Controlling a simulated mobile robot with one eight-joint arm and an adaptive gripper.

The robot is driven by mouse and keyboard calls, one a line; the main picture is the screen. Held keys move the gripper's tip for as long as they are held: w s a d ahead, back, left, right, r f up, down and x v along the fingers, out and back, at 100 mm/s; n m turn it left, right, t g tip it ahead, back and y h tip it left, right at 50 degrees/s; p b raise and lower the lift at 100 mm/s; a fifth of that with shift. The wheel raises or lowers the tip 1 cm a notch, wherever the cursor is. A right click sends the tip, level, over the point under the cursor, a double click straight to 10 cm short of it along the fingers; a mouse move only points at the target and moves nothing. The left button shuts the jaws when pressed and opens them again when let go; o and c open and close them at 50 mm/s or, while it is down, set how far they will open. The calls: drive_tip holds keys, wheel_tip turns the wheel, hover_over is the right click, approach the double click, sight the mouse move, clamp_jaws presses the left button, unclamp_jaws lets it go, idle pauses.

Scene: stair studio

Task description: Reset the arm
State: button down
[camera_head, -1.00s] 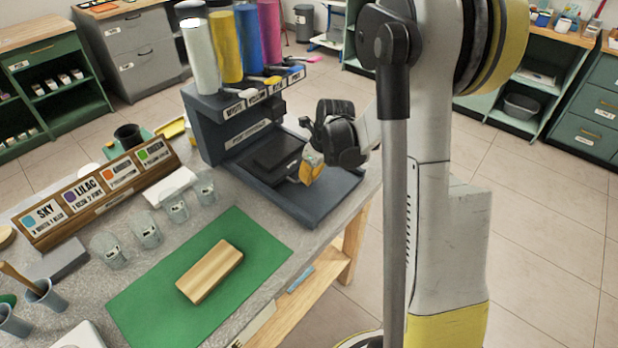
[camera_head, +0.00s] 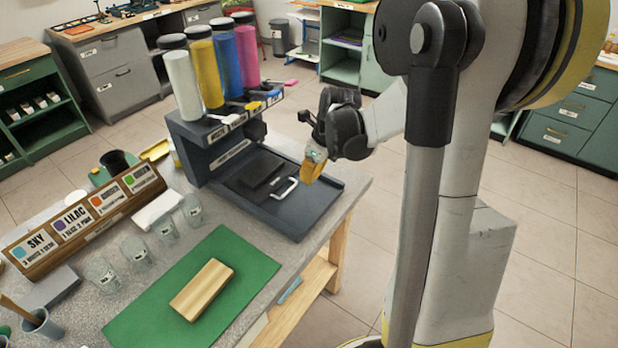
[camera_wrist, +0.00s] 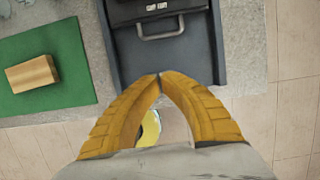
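My gripper (camera_head: 310,172) is above the front right part of the dark dispenser base (camera_head: 303,220), on the right side of the worktable. In the wrist view my gripper (camera_wrist: 160,77) has its two yellow fingers meeting at the tips, with nothing held between the tips. A light-grey handle (camera_head: 286,190) lies on the front of the dark block in the dispenser. It also shows in the wrist view (camera_wrist: 161,36), just ahead of the fingertips and apart from them in the picture.
A wooden block (camera_head: 202,290) lies on a green mat (camera_head: 250,265). Several clear cups (camera_head: 134,252) stand behind it, near the sign rack (camera_head: 60,255). White, yellow, blue and pink tubes (camera_head: 224,60) top the dispenser. Floor (camera_head: 545,215) is open to the right.

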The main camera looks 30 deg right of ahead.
idle(0.3)
drive_tip(key=s+a+r+n+t, duration=0.1)
drive_tip(key=s+a+r+n, duration=0.3)
drive_tip(key=n, duration=0.6)
drive_tip(key=s+a+r+n+t, duration=0.1)
drive_tip(key=s+a+r+n, duration=0.3)
drive_tip(key=n, duration=0.7)
drive_tip(key=s+a+r+n+t+h, duration=0.1)
drive_tip(key=s+a+r+n+t, duration=0.1)
drive_tip(key=s+a+r+n, duration=0.2)
drive_tip(key=s+a+n, duration=0.3)
drive_tip(key=a+n, duration=0.2)
drive_tip(key=n, duration=0.1)
drive_tip(key=shift+s+a+n, duration=0.2)
drive_tip(key=shift+s+n, duration=0.2)
